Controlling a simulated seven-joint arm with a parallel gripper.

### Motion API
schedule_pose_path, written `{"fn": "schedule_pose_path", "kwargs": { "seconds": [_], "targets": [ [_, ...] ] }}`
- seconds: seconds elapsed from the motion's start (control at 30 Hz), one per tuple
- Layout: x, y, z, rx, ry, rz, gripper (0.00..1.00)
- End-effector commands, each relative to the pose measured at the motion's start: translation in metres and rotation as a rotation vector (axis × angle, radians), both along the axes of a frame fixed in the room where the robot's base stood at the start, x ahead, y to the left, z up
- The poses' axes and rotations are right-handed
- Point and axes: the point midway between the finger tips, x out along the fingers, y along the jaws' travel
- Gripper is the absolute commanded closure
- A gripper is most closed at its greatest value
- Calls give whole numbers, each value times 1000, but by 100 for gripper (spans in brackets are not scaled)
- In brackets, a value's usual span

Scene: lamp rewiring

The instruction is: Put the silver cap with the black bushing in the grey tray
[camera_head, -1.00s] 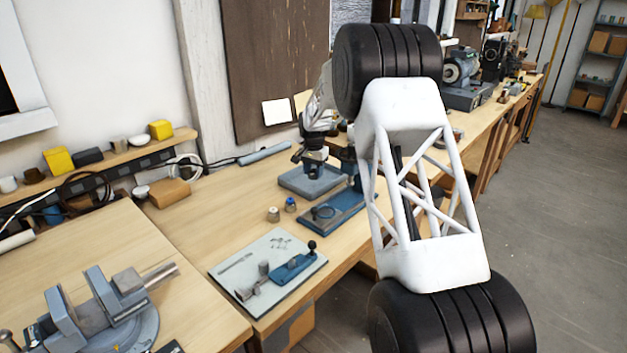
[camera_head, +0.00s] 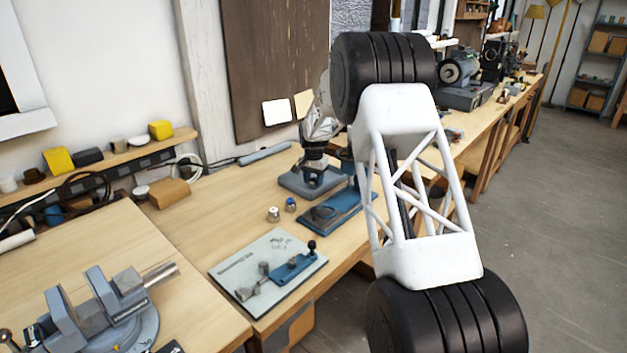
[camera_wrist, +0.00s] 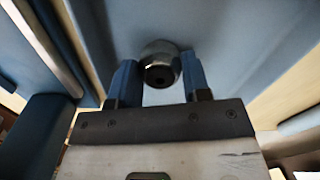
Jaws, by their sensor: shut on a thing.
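The silver cap with the black bushing (camera_wrist: 160,64) shows in the wrist view, its dark round opening facing the camera. My gripper (camera_wrist: 157,76) has its two blue fingers shut on the cap, one on each side. In the head view my gripper (camera_head: 313,176) is low over the grey tray (camera_head: 296,188), within its outline. The cap cannot be made out there. Whether the cap touches the tray floor I cannot tell. Grey-blue surfaces fill much of the wrist view around the cap.
A blue tray (camera_head: 338,214) with a round part stands just in front of the grey one. Two small silver caps, one with a pale top (camera_head: 273,214) and one with a blue top (camera_head: 291,204), stand to its left. A pale board (camera_head: 240,268) with fittings and a vise (camera_head: 110,310) are nearer.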

Motion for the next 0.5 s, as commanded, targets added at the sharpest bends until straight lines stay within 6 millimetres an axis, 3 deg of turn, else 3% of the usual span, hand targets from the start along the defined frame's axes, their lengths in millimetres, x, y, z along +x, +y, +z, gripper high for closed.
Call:
{"fn": "schedule_pose_path", "kwargs": {
  "seconds": [0.13, 0.17, 0.3, 0.5],
  "targets": [
    [0, 0, -3, 0, 0, 0, 87],
    [0, 0, -2, 0, 0, 0, 52],
    [0, 0, -2, 0, 0, 0, 31],
    [0, 0, -2, 0, 0, 0, 31]
  ]
}}
